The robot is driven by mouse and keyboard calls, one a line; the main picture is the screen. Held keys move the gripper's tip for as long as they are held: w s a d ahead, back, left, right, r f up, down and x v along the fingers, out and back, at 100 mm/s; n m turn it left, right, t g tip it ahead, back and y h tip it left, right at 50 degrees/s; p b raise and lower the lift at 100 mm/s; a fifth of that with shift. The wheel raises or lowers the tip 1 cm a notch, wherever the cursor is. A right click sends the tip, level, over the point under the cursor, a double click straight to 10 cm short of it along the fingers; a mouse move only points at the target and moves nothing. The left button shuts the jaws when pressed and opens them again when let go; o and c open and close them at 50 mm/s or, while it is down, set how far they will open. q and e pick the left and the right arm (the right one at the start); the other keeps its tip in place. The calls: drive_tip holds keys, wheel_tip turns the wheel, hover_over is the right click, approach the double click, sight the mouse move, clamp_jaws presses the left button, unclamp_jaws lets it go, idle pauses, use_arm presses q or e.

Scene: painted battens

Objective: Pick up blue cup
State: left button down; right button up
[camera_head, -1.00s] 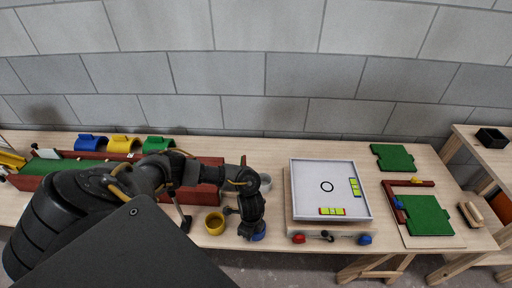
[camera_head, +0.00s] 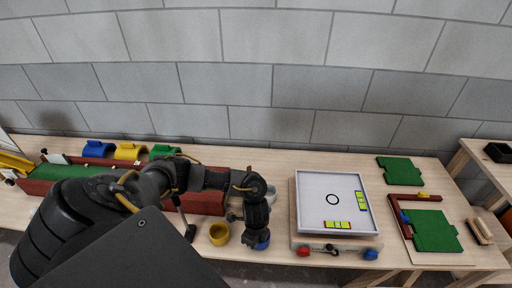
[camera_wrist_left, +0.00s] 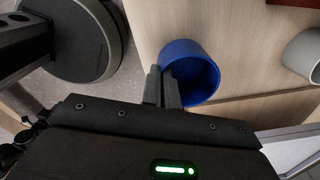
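The blue cup (camera_head: 262,241) is at the front edge of the table, mostly hidden under my left gripper (camera_head: 258,236) in the head view. In the left wrist view the blue cup (camera_wrist_left: 190,68) shows its open mouth and dark inside. My left fingers (camera_wrist_left: 161,88) are close together at its rim, one over the mouth and one outside, with the wall seemingly pinched between them. The cup looks to be still at table level. My right gripper is in neither view.
A yellow cup (camera_head: 219,233) stands just left of the blue cup. A grey cup (camera_head: 270,193) is behind it, also in the wrist view (camera_wrist_left: 303,55). A white tray (camera_head: 312,185) lies to the right. A long red box (camera_head: 207,203) is behind my arm.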

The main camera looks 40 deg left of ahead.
use_arm(q)
drive_tip(key=s+r+p, duration=0.4)
drive_tip(key=s+r, duration=0.6)
drive_tip(key=s, duration=0.4)
drive_tip(key=shift+d+r, duration=0.25)
drive_tip(key=shift+d, duration=0.2)
drive_tip(key=shift+a, duration=0.1)
